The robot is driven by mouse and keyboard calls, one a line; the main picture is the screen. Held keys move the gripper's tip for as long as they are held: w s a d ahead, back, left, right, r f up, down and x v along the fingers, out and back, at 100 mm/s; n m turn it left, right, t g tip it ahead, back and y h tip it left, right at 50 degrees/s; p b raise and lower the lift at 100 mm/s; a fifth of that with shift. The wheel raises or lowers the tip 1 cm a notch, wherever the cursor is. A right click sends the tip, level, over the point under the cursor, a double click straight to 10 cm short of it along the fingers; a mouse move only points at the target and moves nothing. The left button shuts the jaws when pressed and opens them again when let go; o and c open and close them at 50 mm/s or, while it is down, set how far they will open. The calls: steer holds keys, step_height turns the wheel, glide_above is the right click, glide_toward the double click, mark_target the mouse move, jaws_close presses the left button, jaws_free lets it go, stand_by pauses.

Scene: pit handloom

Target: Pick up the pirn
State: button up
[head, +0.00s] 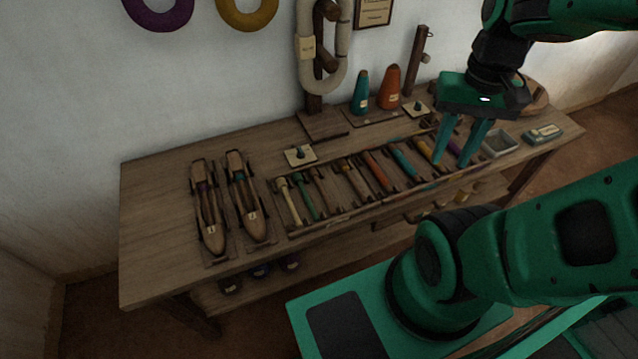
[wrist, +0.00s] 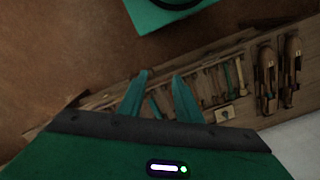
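Several pirns lie side by side in a wooden rack on the bench: a cream one (head: 289,203), a green one (head: 306,198), an orange one (head: 377,170), a teal one (head: 404,162), a yellow one (head: 427,150) and a purple one (head: 455,151), partly hidden by my fingers. The task does not say which pirn is meant. My gripper (head: 452,164) is open, pointing down over the rack's right end, with nothing seen between its fingers. In the wrist view my gripper (wrist: 160,76) also shows open. Its height above the pirns is hard to judge.
Two wooden shuttles (head: 211,220) lie left of the rack. A teal cone (head: 361,95) and an orange cone (head: 389,90) stand behind it. A grey tray (head: 499,144) is to the right of my gripper. The bench's left end is clear.

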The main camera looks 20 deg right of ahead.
steer(key=shift+o, duration=0.5)
steer(key=n, duration=0.6)
glide_above(319, 183)
step_height(319, 183, down, 18)
steer(key=shift+f, duration=5.25)
jaws_close()
